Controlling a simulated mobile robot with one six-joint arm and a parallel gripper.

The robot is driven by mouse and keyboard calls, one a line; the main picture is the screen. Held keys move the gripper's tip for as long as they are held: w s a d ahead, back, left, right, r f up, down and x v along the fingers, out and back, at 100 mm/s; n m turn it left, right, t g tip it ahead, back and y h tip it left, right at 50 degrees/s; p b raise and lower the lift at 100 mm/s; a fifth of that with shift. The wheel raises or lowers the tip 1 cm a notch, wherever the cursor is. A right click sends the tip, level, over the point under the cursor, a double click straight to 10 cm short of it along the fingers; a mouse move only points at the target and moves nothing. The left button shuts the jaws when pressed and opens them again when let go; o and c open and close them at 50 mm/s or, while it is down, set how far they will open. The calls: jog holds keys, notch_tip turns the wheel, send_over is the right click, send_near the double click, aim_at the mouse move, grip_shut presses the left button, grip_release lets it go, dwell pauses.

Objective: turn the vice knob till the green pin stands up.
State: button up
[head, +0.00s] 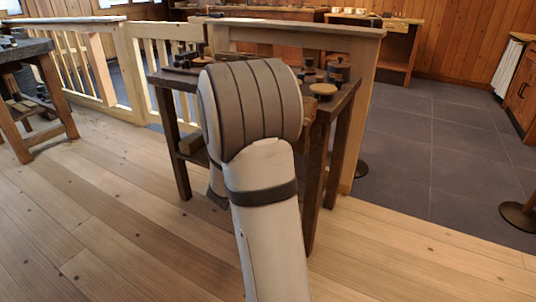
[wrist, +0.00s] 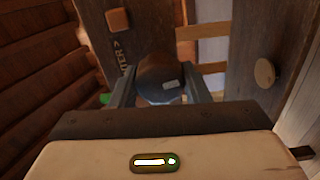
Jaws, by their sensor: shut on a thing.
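In the wrist view a dark round knob (wrist: 158,72), which I take to be the vice knob, sits between the fingers of my gripper (wrist: 160,92). The fingers are shut on its two sides. A pale mark shows on the knob's face, low and right of its middle. A small green bit (wrist: 104,99) shows just left of the left finger; it may be the green pin, but I cannot tell whether it stands up. In the head view my arm hides the gripper, the knob and the pin.
A dark workbench (head: 173,140) with several small objects stands behind my arm, before a pale wooden railing (head: 110,66).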

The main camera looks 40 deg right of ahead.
jog(key=shift+s+f, duration=0.1)
jog(key=shift+f, duration=0.1)
jog(key=o, duration=1)
jog(key=shift+r, duration=0.15)
jog(key=shift+p+v, duration=0.95)
jog(key=shift+v, duration=3)
